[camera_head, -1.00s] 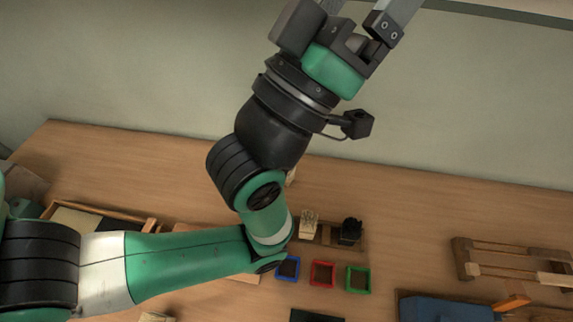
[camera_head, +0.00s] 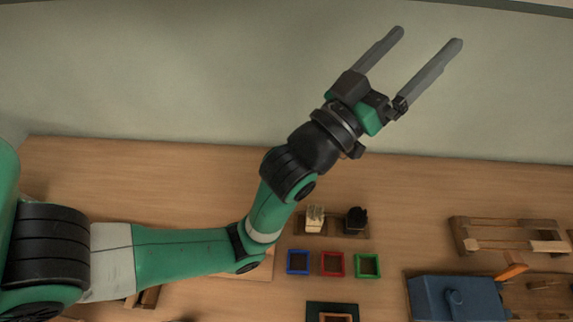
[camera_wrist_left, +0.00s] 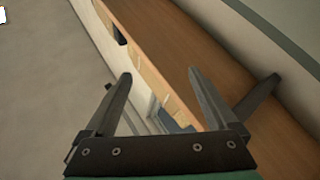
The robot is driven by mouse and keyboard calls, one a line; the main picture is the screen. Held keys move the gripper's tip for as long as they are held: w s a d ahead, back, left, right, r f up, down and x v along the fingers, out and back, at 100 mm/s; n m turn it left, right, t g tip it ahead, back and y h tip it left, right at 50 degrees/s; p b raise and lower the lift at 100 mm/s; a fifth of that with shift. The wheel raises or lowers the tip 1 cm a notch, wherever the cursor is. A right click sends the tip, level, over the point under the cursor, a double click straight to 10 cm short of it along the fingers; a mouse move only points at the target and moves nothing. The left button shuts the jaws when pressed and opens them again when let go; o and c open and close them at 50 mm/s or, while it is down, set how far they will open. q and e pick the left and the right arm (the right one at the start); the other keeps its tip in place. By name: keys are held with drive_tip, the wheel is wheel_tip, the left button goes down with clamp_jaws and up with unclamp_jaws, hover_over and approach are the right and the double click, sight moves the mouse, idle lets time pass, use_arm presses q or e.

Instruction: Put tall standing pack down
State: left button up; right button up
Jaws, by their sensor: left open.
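My left gripper (camera_head: 428,36) is at the top right of the head view. Its two long grey fingers are spread wide with nothing between them. It points away from the table, against the pale wall. A cream bristle bundle (camera_head: 315,217) and a black bristle bundle (camera_head: 356,218) stand side by side on a small wooden holder (camera_head: 335,231), well below the gripper in the picture. I cannot tell whether either is the tall pack. No pack shows clearly in the left wrist view. My right gripper is out of view.
Blue (camera_head: 298,262), red (camera_head: 333,263) and green (camera_head: 367,265) open boxes sit in a row before the holder. A wooden frame (camera_head: 470,233) and a blue machine (camera_head: 455,299) are at right. A dark-edged tray (camera_head: 318,308) is at the bottom. The table's back strip (camera_head: 130,170) is clear.

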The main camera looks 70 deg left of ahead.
use_arm(q)
drive_tip(key=s+a+f+g+y+p, duration=0.1)
drive_tip(key=a+f+g, duration=0.25)
drive_tip(key=f, duration=0.65)
drive_tip(key=s+a+f+n+g+y+p, duration=0.15)
drive_tip(key=a+f, duration=0.25)
drive_tip(key=f, duration=0.5)
drive_tip(key=s+a+f+g, duration=0.2)
drive_tip(key=a+f+g, duration=0.2)
drive_tip(key=f, duration=0.6)
drive_tip(key=s+a+f+g+p, duration=0.2)
drive_tip(key=s+a+f+g, duration=0.15)
drive_tip(key=s+f, duration=0.75)
drive_tip(key=b+x, duration=0.2)
drive_tip(key=x, duration=0.5)
drive_tip(key=shift+w+y, duration=0.35)
drive_tip(key=shift+w, duration=0.1)
drive_tip(key=shift+n, duration=0.25)
clamp_jaws()
